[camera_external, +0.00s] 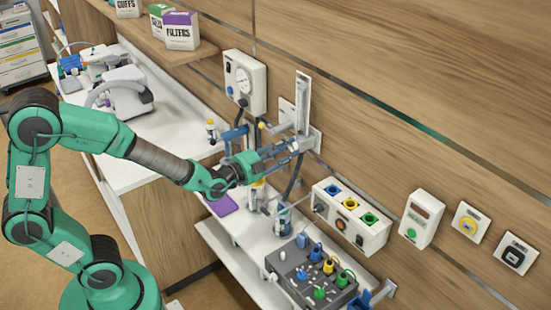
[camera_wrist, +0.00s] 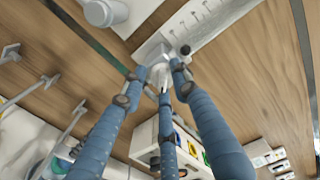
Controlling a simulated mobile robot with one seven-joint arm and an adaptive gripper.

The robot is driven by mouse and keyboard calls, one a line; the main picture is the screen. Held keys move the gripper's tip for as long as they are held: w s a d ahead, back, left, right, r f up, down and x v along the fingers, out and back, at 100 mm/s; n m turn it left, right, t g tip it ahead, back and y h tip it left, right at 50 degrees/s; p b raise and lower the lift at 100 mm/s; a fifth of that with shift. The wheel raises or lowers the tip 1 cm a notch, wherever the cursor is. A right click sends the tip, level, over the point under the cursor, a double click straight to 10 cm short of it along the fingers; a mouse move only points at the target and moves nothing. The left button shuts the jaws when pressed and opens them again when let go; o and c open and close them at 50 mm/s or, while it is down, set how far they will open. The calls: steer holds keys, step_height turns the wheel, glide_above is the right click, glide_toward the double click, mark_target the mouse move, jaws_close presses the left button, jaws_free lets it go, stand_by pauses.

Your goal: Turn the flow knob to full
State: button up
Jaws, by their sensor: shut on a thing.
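The white flow meter (camera_external: 303,98) is a tall upright strip on the wooden wall; its pale body (camera_wrist: 212,26) runs to the upper right in the wrist view. My gripper (camera_external: 292,147) has blue fingers and reaches to the meter's lower end. In the wrist view its three fingers (camera_wrist: 164,82) are closed around a pale, small flow knob (camera_wrist: 160,76), which they partly cover. A small black part (camera_wrist: 185,50) sits beside one fingertip. The knob's marking and its turn angle cannot be made out.
A white gauge box (camera_external: 244,82) is on the wall left of the meter. A socket box (camera_external: 350,216) with coloured ports is to the lower right. A grey block with coloured plugs (camera_external: 312,276) and a small bottle (camera_external: 282,219) stand on the shelf below.

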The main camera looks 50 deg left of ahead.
stand_by(0.3)
steer(key=o, duration=1.1)
steer(key=shift+s, duration=0.15)
steer(key=s, duration=1.1)
steer(key=shift+s, duration=0.35)
steer(key=s+a+n+g, duration=0.2)
steer(key=s+n+g, duration=0.2)
steer(key=s+n, duration=0.2)
steer(key=s+a+f+n+g, duration=0.1)
steer(key=s+n+g, duration=0.3)
steer(key=s, duration=0.6)
steer(key=s+a+f+n+g, duration=0.1)
steer(key=s+a+n+g, duration=0.2)
steer(key=s+n, duration=0.4)
steer(key=shift+s+a+n+g, duration=0.4)
steer(key=shift+s+g, duration=0.1)
steer(key=shift+g, duration=0.2)
